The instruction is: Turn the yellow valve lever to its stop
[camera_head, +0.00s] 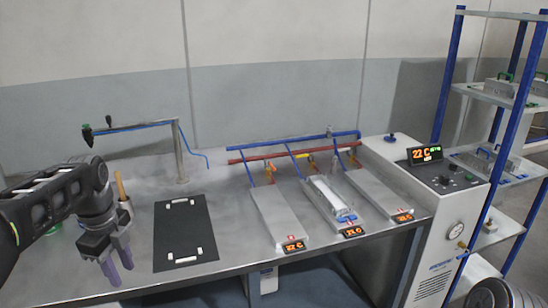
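A small yellow lever (308,158) shows at the pipes behind the middle plate at the back of the bench. Its exact angle is too small to tell. A red pipe (262,157) and a blue pipe (265,143) run side by side there. My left gripper (118,267) hangs at the front left of the bench, fingers pointing down. Its two purple-tipped fingers stand apart with nothing between them. It is far to the left of the lever and touches nothing that I can see. My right gripper is out of view.
A black mat (184,232) with white handles lies right of my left gripper. A thin metal post (180,150) stands behind it. Several metal plates with orange displays lie at the right, beside a control cabinet (425,180). A blue-post shelf (515,110) stands far right.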

